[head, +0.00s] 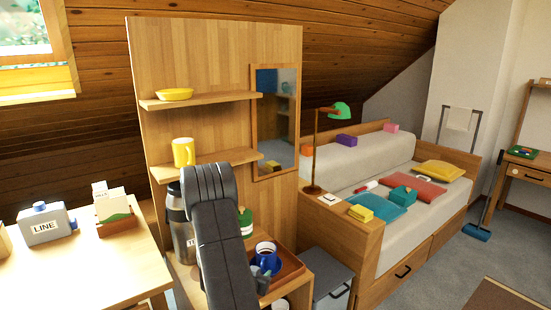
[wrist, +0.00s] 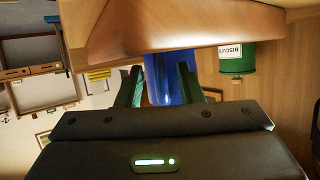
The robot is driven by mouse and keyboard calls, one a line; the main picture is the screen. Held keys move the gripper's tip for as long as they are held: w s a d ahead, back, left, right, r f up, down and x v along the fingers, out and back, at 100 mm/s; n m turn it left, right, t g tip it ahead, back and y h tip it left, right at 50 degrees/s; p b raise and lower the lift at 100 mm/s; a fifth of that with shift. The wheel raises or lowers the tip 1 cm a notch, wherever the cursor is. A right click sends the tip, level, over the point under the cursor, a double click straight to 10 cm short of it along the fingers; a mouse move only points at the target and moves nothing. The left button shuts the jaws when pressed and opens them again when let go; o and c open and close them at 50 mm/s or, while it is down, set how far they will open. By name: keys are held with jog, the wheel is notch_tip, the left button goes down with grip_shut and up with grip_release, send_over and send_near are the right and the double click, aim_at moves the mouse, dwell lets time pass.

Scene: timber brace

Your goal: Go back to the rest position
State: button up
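My gripper (wrist: 161,84) shows in the wrist view with its two dark green fingers apart. The blue mug (wrist: 162,80) is between or just beyond them, with a thin pale gap beside the left finger. In the head view the blue mug (head: 266,254), with dark contents, stands upright on the brown tray (head: 292,268). My arm comes down beside it, and my gripper is low at the mug's near side, partly hidden. The tray also shows at the top of the wrist view (wrist: 200,25), which is upside down.
A green biscuit tin (head: 245,222) and a steel flask (head: 181,225) stand close to my arm. Shelves with a yellow mug (head: 183,152) and a yellow bowl (head: 175,94) are above. A table (head: 90,268) is at left, a daybed (head: 430,205) at right.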

aim_at(261, 265)
jog(key=shift+s+a+r, duration=0.1)
jog(key=shift+r, duration=1.65)
jog(key=shift+f, duration=0.15)
